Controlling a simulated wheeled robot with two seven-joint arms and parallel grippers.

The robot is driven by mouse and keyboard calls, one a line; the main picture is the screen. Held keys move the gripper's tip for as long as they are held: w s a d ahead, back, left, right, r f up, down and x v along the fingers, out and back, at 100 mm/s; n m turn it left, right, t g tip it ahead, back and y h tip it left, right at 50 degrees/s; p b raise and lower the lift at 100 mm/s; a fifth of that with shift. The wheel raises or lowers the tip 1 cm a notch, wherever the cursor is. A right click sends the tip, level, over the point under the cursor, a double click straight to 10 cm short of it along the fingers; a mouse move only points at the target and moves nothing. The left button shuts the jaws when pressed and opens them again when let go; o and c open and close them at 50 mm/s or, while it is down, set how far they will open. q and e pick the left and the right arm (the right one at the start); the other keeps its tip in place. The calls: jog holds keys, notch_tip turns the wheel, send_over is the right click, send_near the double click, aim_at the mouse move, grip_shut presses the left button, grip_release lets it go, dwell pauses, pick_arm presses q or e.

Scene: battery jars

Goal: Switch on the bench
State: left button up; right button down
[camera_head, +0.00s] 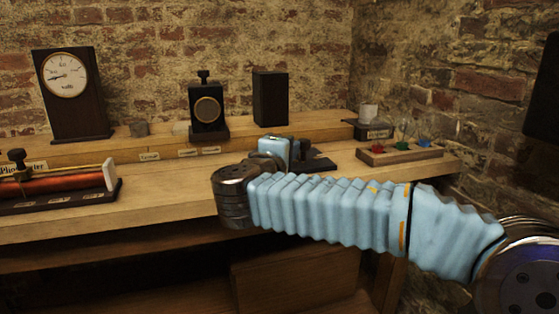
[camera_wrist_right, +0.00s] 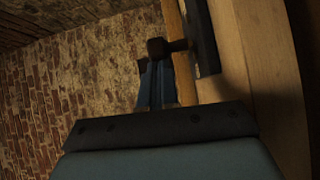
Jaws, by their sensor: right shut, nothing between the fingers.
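The wooden bench (camera_head: 180,206) runs along the brick wall. My right arm reaches in from the right, and my right gripper (camera_head: 299,148) is low over the middle of the bench, shut with nothing in it. A dark flat base (camera_head: 321,164) lies beside and partly behind the gripper; what stands on it is mostly hidden. In the right wrist view the shut fingers (camera_wrist_right: 157,84) point at a dark round knob (camera_wrist_right: 157,47) on a short stem, close to the fingertips. The stem leads to a dark strip (camera_wrist_right: 202,36). Whether fingers and knob touch I cannot tell. My left gripper is not in view.
A dial meter (camera_head: 66,76) stands back left, with a red coil (camera_head: 60,185) in front. A black instrument (camera_head: 208,107) and a dark box (camera_head: 270,98) stand on the raised shelf. A rack with coloured pieces (camera_head: 400,151) is at the right.

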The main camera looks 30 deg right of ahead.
aim_at(307, 149)
jog(key=s+d+n+t+y+b, duration=0.2)
jog(key=t+y+b, duration=0.1)
jog(key=shift+d+f+n, duration=0.3)
jog(key=shift+d, duration=0.05)
jog(key=shift+d+b, duration=0.3)
jog(key=shift+b, duration=0.1)
jog(key=shift+s+d+r+b, duration=0.1)
jog(key=shift+s+d+b, duration=0.1)
jog(key=shift+d+b, duration=0.3)
jog(key=shift+s+d+b, duration=0.15)
jog(key=shift+d+b, duration=0.2)
jog(key=shift+d, duration=0.15)
jog(key=shift+s+d+r+b, duration=0.15)
jog(key=shift+d+b, duration=0.35)
jog(key=shift+d, duration=0.35)
